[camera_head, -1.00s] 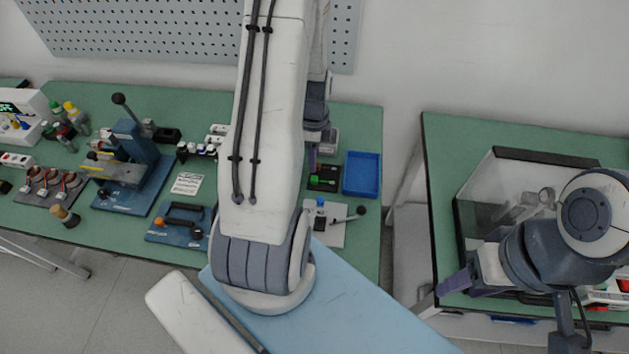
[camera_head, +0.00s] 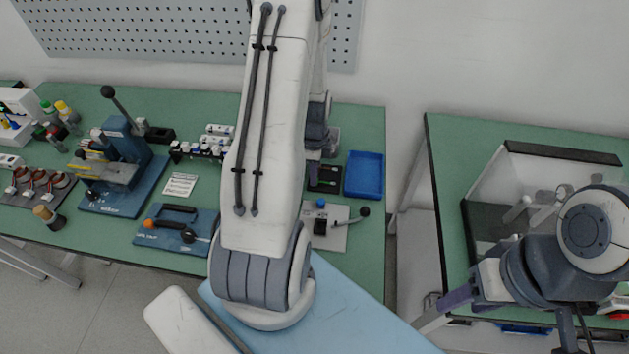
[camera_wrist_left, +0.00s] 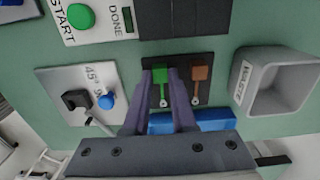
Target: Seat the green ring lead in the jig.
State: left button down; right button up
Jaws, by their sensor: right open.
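The green ring lead (camera_wrist_left: 161,76) lies in a small black tray (camera_wrist_left: 203,96) in the left wrist view, beside an orange-brown lead (camera_wrist_left: 200,74). My left gripper (camera_wrist_left: 160,80) is open, with its purple fingers on either side of the green lead. Contact cannot be told. In the head view my left gripper (camera_head: 312,166) is at the black tray (camera_head: 326,188), mostly hidden by my arm. A pale plate (camera_head: 338,238) with a black block, blue knob and lever stands in front; I cannot tell whether it is the jig. My right gripper (camera_head: 452,302) is open over the right table.
A blue bin (camera_head: 364,176) stands right of the tray. A blue press (camera_head: 125,160) and a blue plate fixture (camera_head: 178,232) stand farther left. A clear-walled enclosure (camera_head: 560,152) is on the right table.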

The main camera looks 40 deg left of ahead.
pick_arm(q)
jog(key=shift+r+p, duration=1.4)
jog(key=shift+r, duration=0.15)
